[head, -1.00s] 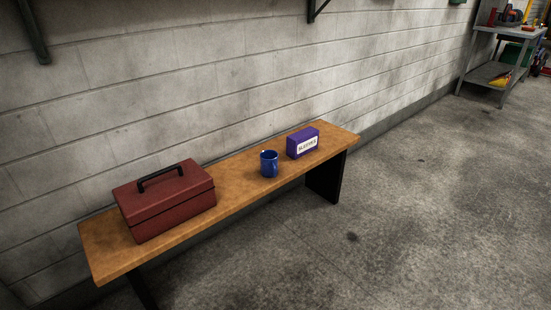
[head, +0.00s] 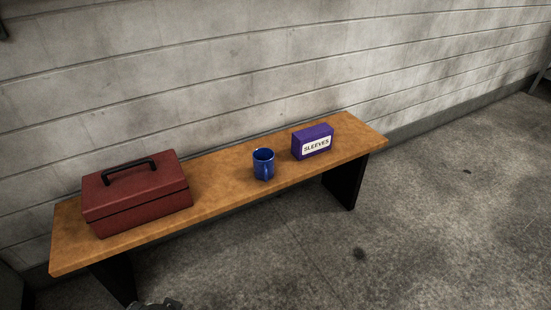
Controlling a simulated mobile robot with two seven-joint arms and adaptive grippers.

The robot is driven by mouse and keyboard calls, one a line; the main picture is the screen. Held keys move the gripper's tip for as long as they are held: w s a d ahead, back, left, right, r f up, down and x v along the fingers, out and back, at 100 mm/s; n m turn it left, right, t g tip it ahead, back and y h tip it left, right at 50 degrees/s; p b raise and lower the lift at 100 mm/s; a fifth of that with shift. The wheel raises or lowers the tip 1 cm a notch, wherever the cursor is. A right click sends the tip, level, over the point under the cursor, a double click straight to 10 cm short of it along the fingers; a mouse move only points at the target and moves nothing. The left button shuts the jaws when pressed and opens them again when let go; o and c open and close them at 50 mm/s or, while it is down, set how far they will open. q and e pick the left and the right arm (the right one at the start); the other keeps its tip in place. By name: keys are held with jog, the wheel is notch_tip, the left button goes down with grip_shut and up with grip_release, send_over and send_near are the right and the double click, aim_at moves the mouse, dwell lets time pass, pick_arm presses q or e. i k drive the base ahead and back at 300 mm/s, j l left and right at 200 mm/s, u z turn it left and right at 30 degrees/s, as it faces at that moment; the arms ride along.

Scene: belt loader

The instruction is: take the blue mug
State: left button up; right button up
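The blue mug (head: 263,165) stands upright on the wooden bench (head: 226,196), between a red toolbox and a purple box. Its open rim faces up and its handle points toward me. Nothing touches it. A small dark part shows at the bottom edge of the head view, left of the middle; I cannot tell what it is. Neither of my grippers can be made out in the head view.
The red toolbox (head: 137,195) with a black handle sits at the bench's left end. The purple box (head: 313,143) labelled SLEEVES is right of the mug. A block wall (head: 200,75) runs behind the bench. The concrete floor (head: 430,230) in front and to the right is clear.

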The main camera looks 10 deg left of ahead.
aim_at(263, 158)
jog(key=i+l, duration=0.2)
jog(key=l, duration=0.15)
jog(key=i+l+u, duration=0.1)
jog(key=i+l, duration=0.15)
jog(key=i+l+u, duration=0.1)
jog(key=l, duration=0.3)
jog(key=i, duration=0.1)
